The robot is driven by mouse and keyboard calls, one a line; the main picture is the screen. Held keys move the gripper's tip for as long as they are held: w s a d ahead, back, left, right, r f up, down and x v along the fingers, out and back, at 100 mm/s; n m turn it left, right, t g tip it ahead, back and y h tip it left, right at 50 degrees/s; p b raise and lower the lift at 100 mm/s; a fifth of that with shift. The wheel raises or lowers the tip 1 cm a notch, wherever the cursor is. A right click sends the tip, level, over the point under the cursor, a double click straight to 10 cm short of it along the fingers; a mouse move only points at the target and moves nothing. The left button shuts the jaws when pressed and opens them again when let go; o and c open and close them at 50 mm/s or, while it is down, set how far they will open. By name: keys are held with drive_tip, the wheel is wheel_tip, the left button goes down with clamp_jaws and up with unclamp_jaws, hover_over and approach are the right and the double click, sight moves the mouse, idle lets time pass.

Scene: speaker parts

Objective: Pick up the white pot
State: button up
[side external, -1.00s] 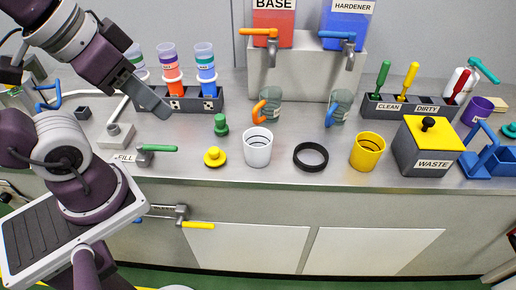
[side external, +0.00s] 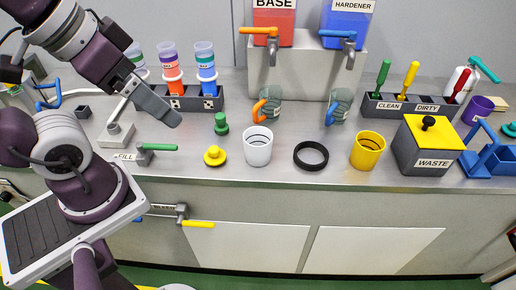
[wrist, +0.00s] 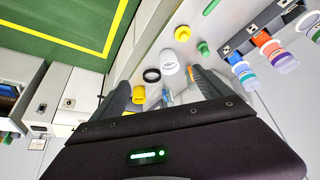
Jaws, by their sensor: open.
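The white pot (side external: 258,148) stands upright on the bench near its front edge, between a yellow knob-shaped part and a black ring. It also shows in the wrist view (wrist: 169,62), beyond the fingers and between their directions. My gripper (side external: 173,119) hangs above the bench to the left of the pot, apart from it. In the wrist view, my gripper (wrist: 162,88) has its two fingers spread wide with nothing held between them.
The black ring (side external: 311,156) and yellow pot (side external: 367,151) stand right of the white pot. The yellow knob part (side external: 214,156) and green part (side external: 221,124) are left. Clear cups with orange (side external: 268,107) and blue (side external: 340,105) handles stand behind. A grey waste box (side external: 429,155) is farther right.

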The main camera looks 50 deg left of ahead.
sight(259, 133)
drive_tip(key=w+a+r+m+g+y, duration=0.1)
drive_tip(key=w+a+r+m+y, duration=0.15)
drive_tip(key=w+m, duration=0.4)
drive_tip(key=w+a+r+m+y, duration=0.1)
drive_tip(key=w+a+m+y, duration=0.25)
drive_tip(key=m, duration=0.55)
drive_tip(key=w+d+m+t+y, duration=0.45)
drive_tip(key=w+d+m, duration=0.35)
drive_tip(key=w+m, duration=0.4)
drive_tip(key=shift+n+t+h, duration=0.25)
drive_tip(key=shift+h, duration=0.2)
drive_tip(key=f, duration=1.8)
drive_tip(key=a+f, duration=0.1)
drive_tip(key=f, duration=0.8)
drive_tip(key=shift+s+a+f, duration=0.1)
drive_tip(key=shift+f, duration=0.1)
drive_tip(key=x, duration=0.5)
drive_tip(key=f+x, duration=0.1)
drive_tip(key=x, duration=0.1)
drive_tip(key=shift+s+a, duration=0.15)
drive_tip(key=c, duration=1.4)
